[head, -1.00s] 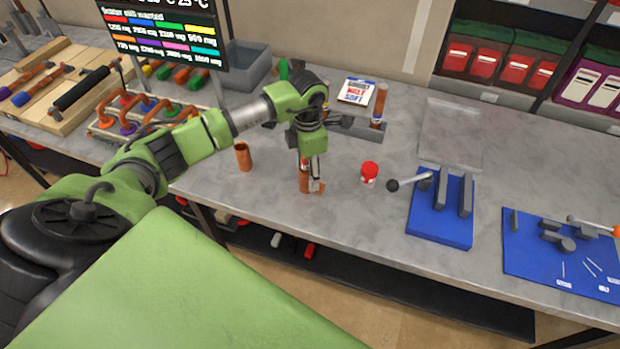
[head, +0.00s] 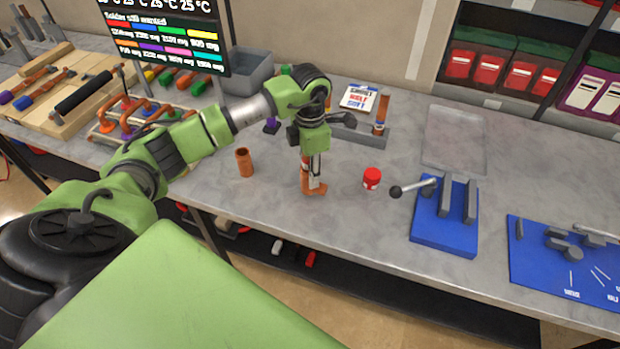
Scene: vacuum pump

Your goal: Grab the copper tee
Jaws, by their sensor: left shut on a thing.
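The copper tee (head: 316,190) stands near the front edge of the grey workbench, left of the middle of the head view. Its side branch points to the right. My left gripper (head: 313,174) reaches down onto it from above and is shut on it. The fingers hide part of the tee's upper end. I cannot tell whether the tee still touches the bench. My right gripper is not in view.
An open copper cylinder (head: 244,162) stands left of the tee, and a small red jar (head: 372,178) stands right. A blue-based lever fixture (head: 443,238) is farther right. A grey holder with a copper tube (head: 381,112) stands behind. Bench between is clear.

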